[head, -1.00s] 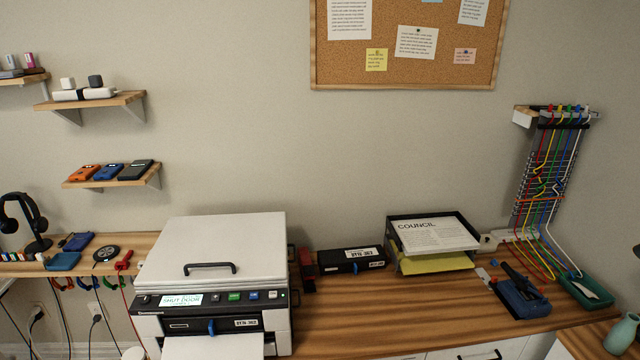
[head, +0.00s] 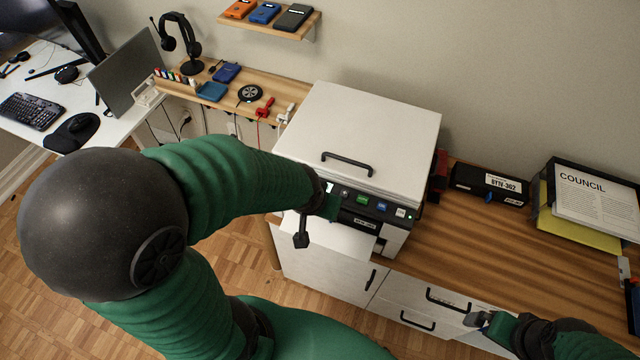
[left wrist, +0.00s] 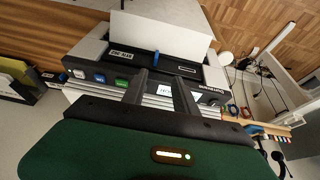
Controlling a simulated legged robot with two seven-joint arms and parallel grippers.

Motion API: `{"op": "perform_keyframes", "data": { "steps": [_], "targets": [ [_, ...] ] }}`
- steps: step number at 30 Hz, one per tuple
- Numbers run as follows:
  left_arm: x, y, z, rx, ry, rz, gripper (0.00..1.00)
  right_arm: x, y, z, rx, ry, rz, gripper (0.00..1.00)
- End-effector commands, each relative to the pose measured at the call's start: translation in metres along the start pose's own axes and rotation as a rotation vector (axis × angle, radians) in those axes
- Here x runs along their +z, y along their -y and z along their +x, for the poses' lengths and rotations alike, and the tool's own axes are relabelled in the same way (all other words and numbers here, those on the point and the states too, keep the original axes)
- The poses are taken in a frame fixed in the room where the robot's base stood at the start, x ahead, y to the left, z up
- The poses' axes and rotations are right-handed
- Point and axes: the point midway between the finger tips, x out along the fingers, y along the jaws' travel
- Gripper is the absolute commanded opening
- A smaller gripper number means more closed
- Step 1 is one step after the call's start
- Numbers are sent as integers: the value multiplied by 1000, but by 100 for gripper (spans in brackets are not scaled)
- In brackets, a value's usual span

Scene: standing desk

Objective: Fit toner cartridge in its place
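A white printer (head: 362,135) stands on the desk with its lid shut. A black toner cartridge (left wrist: 133,53) with a white label and blue tab sits in its front slot, above a white panel (left wrist: 158,32) that sticks out from the front. Another black, labelled cartridge (head: 489,186) lies on the desk right of the printer. My left gripper (left wrist: 160,86) is open and empty at the printer's front, near the button strip; the wrist view shows its fingers apart. In the head view my left arm hides part of the front. My right gripper (head: 479,320) is before the drawers, its opening unclear.
A paper tray (head: 592,200) stands at the right. A headphone stand (head: 190,65), a round black puck (head: 249,93) and blue items are on the desk left of the printer. The wood desktop (head: 450,245) right of the printer is clear in front.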

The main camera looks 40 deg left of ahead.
Motion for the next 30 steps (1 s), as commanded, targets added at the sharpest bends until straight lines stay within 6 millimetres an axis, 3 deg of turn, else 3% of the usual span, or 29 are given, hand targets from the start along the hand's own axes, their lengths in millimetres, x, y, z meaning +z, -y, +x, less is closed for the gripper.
{"op": "perform_keyframes", "data": {
  "steps": [8, 20, 24, 30],
  "targets": [
    [-4, 6, 10, 9, 9, -4, 35, 0, -1, 0, 1, 0, 2, 100],
    [-2, 5, 35, 9, 13, 3, 35, -4, 0, -16, 0, 0, 1, 100],
    [0, 3, 69, 5, 11, 0, 35, 1, 0, 4, 0, 0, 1, 100],
    [0, 4, 108, 4, 13, -2, 35, 3, 0, 12, 0, 0, 2, 100]
  ]
}}
